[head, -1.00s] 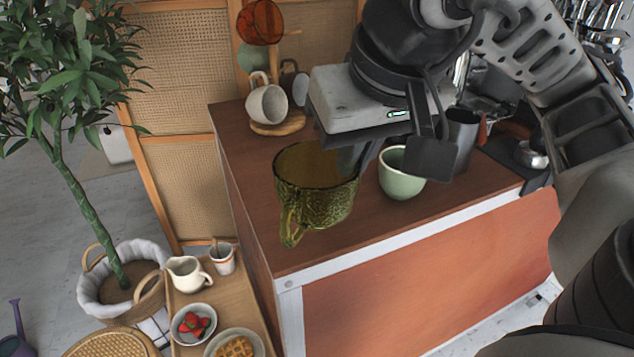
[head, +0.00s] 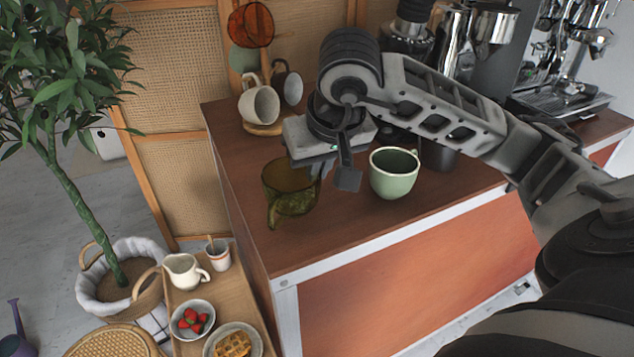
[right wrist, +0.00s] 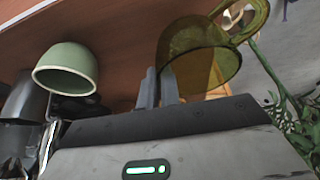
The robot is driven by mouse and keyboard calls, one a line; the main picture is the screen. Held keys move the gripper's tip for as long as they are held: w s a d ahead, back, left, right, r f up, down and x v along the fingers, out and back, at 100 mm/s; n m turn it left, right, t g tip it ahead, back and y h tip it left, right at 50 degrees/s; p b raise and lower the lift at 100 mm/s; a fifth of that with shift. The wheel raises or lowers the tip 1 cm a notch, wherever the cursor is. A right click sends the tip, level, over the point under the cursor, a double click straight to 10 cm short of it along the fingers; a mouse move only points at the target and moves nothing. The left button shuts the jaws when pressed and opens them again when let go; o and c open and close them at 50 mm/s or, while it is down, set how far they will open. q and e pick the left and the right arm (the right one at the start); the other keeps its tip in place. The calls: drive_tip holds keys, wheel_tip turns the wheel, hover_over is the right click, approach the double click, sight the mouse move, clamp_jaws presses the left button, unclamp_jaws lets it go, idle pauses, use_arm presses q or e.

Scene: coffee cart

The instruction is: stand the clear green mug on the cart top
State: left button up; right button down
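The clear green mug (head: 289,190) is upright at the left part of the cart top (head: 345,222), its handle towards the front left. I cannot tell whether its base touches the wood. My right gripper (head: 319,169) is shut on the right side of its rim, and its body hides part of the mug. In the right wrist view, the two fingers (right wrist: 160,88) are close together at the wall of the mug (right wrist: 200,52). My left gripper is not in view.
A pale green cup (head: 393,174) stands just right of the mug; it also shows in the right wrist view (right wrist: 66,70). An espresso machine (head: 565,85) is at the back right. The front of the top is clear.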

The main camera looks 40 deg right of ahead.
drive_tip(key=x, duration=0.4)
drive_tip(key=shift+s+a+f, duration=0.1)
drive_tip(key=shift+s+f, duration=0.05)
drive_tip(key=shift+s, duration=0.25)
drive_tip(key=shift+f, duration=0.1)
drive_tip(key=c, duration=1.6)
unclamp_jaws()
